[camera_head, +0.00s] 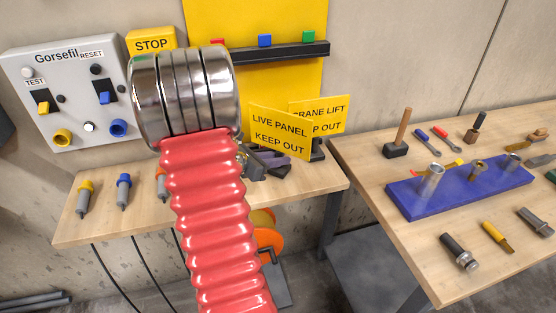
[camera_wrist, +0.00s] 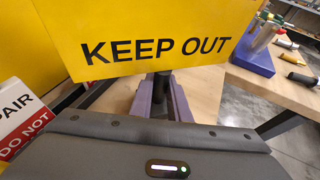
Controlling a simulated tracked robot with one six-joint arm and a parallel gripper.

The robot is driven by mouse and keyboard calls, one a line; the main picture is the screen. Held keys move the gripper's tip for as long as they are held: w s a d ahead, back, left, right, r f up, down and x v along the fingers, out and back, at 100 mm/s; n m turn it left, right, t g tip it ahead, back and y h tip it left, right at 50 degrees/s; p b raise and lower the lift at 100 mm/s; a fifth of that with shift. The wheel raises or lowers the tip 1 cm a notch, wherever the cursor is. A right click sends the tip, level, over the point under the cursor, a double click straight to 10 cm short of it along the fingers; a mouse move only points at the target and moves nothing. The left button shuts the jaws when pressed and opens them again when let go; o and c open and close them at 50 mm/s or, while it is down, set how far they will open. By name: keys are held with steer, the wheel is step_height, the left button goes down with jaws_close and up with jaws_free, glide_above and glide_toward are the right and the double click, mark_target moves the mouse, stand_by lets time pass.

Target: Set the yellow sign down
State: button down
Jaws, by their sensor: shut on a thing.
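The yellow "LIVE PANEL KEEP OUT" sign (camera_head: 280,131) is in front of a second yellow sign marked "CRANE LIFT" (camera_head: 325,114), partly covering it. My gripper (camera_head: 268,160) is below the left part of the front sign, partly hidden behind my arm. In the wrist view, the two purple fingers of my gripper (camera_wrist: 160,97) are shut on the dark post under the yellow sign (camera_wrist: 155,35), whose "KEEP OUT" line shows. The sign's foot is hidden. I cannot tell whether it touches the wooden bench (camera_head: 322,177).
A grey control panel (camera_head: 75,115) and a "STOP" sign (camera_head: 152,42) are at the left. Plugs such as the blue one (camera_head: 124,190) occupy the bench's left part. A red-and-white sign (camera_wrist: 22,120) is close at left. The right table (camera_head: 375,160) holds several tools.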

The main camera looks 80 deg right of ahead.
steer(key=c, duration=2.2)
jaws_free()
steer(key=shift+f, duration=0.1)
steer(key=o, duration=0.5)
steer(key=shift+w+a+r, duration=0.15)
steer(key=shift+r, duration=0.05)
steer(key=v, duration=1.1)
steer(key=shift+w+a, duration=0.2)
steer(key=shift+a, duration=0.05)
